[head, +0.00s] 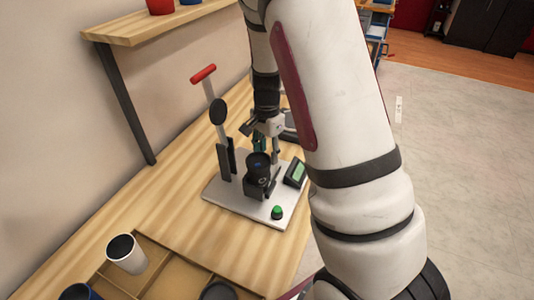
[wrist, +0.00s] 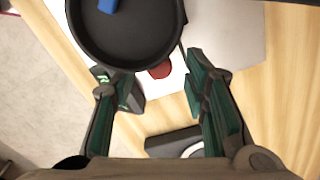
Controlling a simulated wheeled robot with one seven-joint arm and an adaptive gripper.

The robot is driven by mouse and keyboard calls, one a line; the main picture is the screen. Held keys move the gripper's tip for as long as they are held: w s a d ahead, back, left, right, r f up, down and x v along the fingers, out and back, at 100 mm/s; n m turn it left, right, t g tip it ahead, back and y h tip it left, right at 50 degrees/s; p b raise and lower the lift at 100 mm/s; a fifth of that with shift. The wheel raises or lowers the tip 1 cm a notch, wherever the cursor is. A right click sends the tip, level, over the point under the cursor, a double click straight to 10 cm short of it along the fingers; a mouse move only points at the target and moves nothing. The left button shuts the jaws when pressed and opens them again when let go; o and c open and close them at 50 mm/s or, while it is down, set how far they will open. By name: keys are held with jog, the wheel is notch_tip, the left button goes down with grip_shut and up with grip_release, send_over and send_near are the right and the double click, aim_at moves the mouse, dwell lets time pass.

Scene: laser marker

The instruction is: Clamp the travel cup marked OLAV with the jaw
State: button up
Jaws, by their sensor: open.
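A dark cup (head: 258,160) stands upright in the fixture on a pale base plate (head: 240,207). Its wide black mouth fills the top of the wrist view (wrist: 125,45), with a small blue patch inside. No name is readable on it. A lever with a red handle (head: 203,73) and a black disc (head: 218,111) rises to its left. My gripper (wrist: 148,68) is open and empty, its green-lined fingers apart just beside the cup. In the head view my gripper (head: 266,143) is just behind the cup, partly hidden by it.
A small box with a green display (head: 296,172) and a green button (head: 277,212) are on the plate. A wooden tray (head: 165,268) at the front holds a white cup (head: 128,256), a blue cup (head: 80,292) and a dark one (head: 218,291). A shelf (head: 140,27) overhangs the left.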

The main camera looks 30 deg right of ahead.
notch_tip(320, 180, up, 11)
dwell(0.3)
dwell(0.6)
